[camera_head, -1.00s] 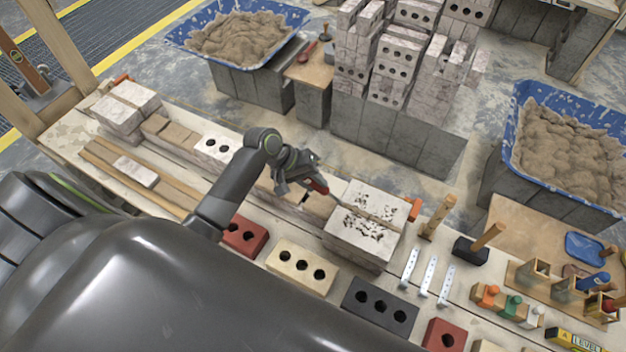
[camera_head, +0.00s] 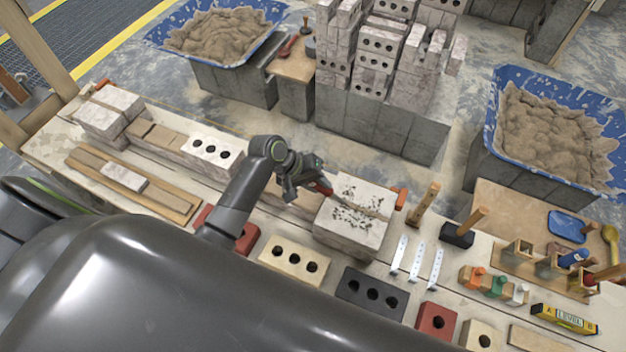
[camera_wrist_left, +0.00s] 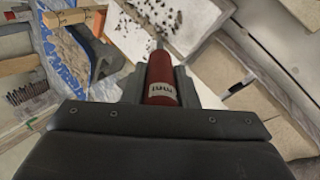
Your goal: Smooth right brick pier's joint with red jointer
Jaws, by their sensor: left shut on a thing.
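The right brick pier (camera_head: 350,228) is a pale block on the bench, with a joint line across its top and dark crumbs scattered around it. My left gripper (camera_head: 308,182) is at the pier's left side, shut on the red jointer (camera_head: 324,187). In the left wrist view the jointer's red handle (camera_wrist_left: 163,80) with a white label sits between the fingers, and its thin metal end points over the speckled top. I cannot tell whether the tip touches the joint. The left brick pier (camera_head: 108,112) stands at the bench's far left end. My right gripper does not show.
Loose bricks in red, cream (camera_head: 294,260) and black (camera_head: 371,293) line the front of the bench. Metal strips (camera_head: 417,260), a wooden-handled tool (camera_head: 464,229), colored plugs and a yellow level (camera_head: 564,319) lie to the right. Blue mortar tubs (camera_head: 550,130) stand behind.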

